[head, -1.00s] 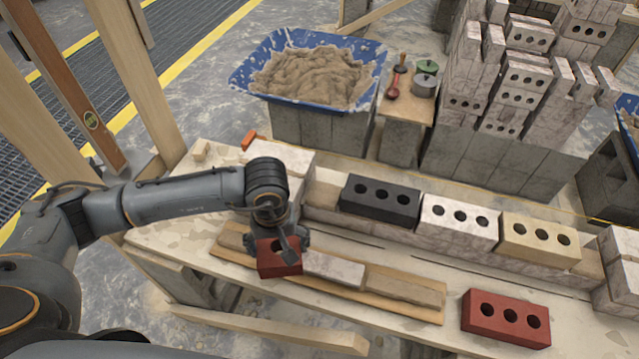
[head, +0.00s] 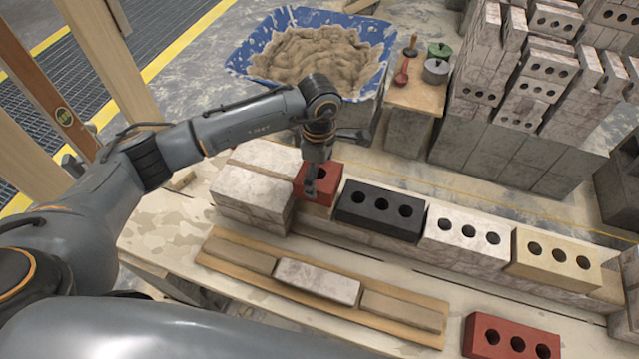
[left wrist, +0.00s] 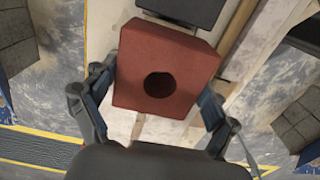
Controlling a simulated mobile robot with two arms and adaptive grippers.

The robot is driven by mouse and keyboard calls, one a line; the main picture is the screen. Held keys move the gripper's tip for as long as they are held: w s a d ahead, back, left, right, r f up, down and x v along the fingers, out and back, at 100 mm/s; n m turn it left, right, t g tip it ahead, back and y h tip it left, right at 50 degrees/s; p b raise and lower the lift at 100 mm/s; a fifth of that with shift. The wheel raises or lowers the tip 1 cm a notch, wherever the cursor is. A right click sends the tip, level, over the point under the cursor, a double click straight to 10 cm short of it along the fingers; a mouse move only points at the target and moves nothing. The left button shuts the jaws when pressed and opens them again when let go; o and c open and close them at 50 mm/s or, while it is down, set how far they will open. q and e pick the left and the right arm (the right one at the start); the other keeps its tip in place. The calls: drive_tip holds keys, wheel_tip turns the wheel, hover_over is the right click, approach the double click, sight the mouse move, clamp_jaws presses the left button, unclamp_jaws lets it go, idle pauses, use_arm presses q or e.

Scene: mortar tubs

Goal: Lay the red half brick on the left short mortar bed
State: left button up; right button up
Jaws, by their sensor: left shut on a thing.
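The red half brick (head: 328,177), with one round hole, is in my left gripper (head: 318,183) in the head view. It is over the gap in the wall course between the pale brick at the left end and the black brick (head: 380,209). The left short mortar bed (head: 311,208) shows as a tan strip just below the half brick and is mostly hidden. I cannot tell whether the two touch. In the left wrist view the half brick (left wrist: 165,55) sits between both fingers, with the black brick beyond it. My right gripper is not in view.
The pale end brick (head: 252,190) stands close on the left. A white brick (head: 467,236) and a yellow brick (head: 556,258) continue the course. A full red brick (head: 510,338) lies at the front right. A board (head: 215,256) with flat pieces lies in front. A blue mortar tub (head: 383,50) is behind.

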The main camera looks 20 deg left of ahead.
use_arm(q)
drive_tip(key=shift+w+f, duration=0.1)
drive_tip(key=shift+f, duration=0.45)
wheel_tip(320, 180, down, 3)
drive_tip(key=shift+r+p, duration=0.1)
drive_tip(key=shift+p, duration=0.2)
drive_tip(key=shift+f, duration=0.35)
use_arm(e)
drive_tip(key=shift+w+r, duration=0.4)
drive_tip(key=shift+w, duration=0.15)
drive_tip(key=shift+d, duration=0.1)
use_arm(q)
drive_tip(key=shift+f, duration=0.2)
drive_tip(key=o, duration=1.6)
drive_tip(key=shift+o, duration=0.2)
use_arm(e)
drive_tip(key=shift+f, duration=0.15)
use_arm(q)
drive_tip(key=shift+r, duration=0.1)
